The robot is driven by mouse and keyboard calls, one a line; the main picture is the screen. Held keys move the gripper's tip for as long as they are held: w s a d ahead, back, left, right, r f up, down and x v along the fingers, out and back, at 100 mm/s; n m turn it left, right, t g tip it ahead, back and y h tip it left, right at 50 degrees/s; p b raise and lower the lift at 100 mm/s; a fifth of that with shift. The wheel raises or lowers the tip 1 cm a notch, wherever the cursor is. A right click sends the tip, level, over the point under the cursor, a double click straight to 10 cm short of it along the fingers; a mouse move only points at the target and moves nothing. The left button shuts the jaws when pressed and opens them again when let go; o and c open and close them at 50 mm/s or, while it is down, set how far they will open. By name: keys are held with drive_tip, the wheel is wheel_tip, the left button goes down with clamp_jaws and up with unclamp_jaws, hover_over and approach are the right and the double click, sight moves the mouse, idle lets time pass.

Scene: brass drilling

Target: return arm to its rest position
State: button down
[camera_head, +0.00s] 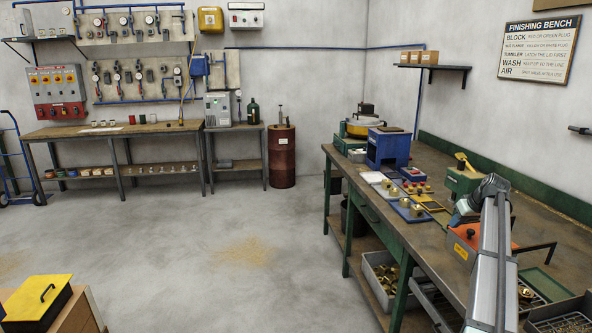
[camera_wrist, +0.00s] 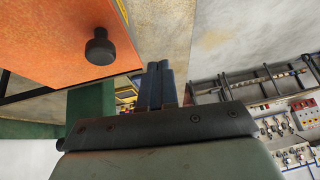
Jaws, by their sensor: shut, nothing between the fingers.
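My gripper (camera_wrist: 160,84) shows in the wrist view with its two dark blue fingers together and nothing between them. An orange surface with a black knob (camera_wrist: 100,47) fills the upper left of that view, beside the fingers and apart from them. In the head view my arm (camera_head: 495,255) rises from the lower right over the workbench (camera_head: 390,238) and bends near an orange box (camera_head: 461,245). The fingertips cannot be made out in the head view.
A blue machine (camera_head: 388,148), trays with brass parts (camera_head: 411,210) and a green block (camera_head: 462,180) stand on the bench. A bent black bar (camera_head: 535,248) juts out beside the orange box. Grey bins (camera_head: 385,290) sit below. The floor (camera_head: 200,245) at left is mostly clear.

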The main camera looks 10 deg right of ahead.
drive_tip(key=w+a+f+n+h, duration=0.1)
drive_tip(key=w+a+f+n, duration=0.25)
drive_tip(key=a, duration=0.55)
drive_tip(key=w+a+f+n+t, duration=0.1)
drive_tip(key=w+a+f+n, duration=0.2)
drive_tip(key=a, duration=0.5)
drive_tip(key=w+a+f+n+h, duration=0.1)
drive_tip(key=w+a+f+n, duration=0.2)
drive_tip(key=a, duration=0.6)
drive_tip(key=s+a+f+g, duration=0.1)
drive_tip(key=s+a+f, duration=0.2)
drive_tip(key=a+f, duration=0.9)
drive_tip(key=s+a+f+m+g+y, duration=0.1)
drive_tip(key=s+a+f+m+g, duration=0.2)
drive_tip(key=s+f, duration=0.95)
drive_tip(key=s+a+f+m+g, duration=0.1)
drive_tip(key=s+a+f+g, duration=0.3)
drive_tip(key=s+f, duration=0.85)
drive_tip(key=s+a+f+m+g, duration=0.1)
drive_tip(key=s+f, duration=0.3)
drive_tip(key=s, duration=0.7)
drive_tip(key=s+a+f+m+g, duration=0.2)
drive_tip(key=s+a+f+g, duration=0.1)
drive_tip(key=s, duration=0.9)
drive_tip(key=s+a+f+m+g, duration=0.2)
drive_tip(key=s+f, duration=0.3)
drive_tip(key=s, duration=0.6)
drive_tip(key=shift+s+a, duration=0.4)
drive_tip(key=shift+a, duration=0.15)
drive_tip(key=shift+m, duration=0.25)
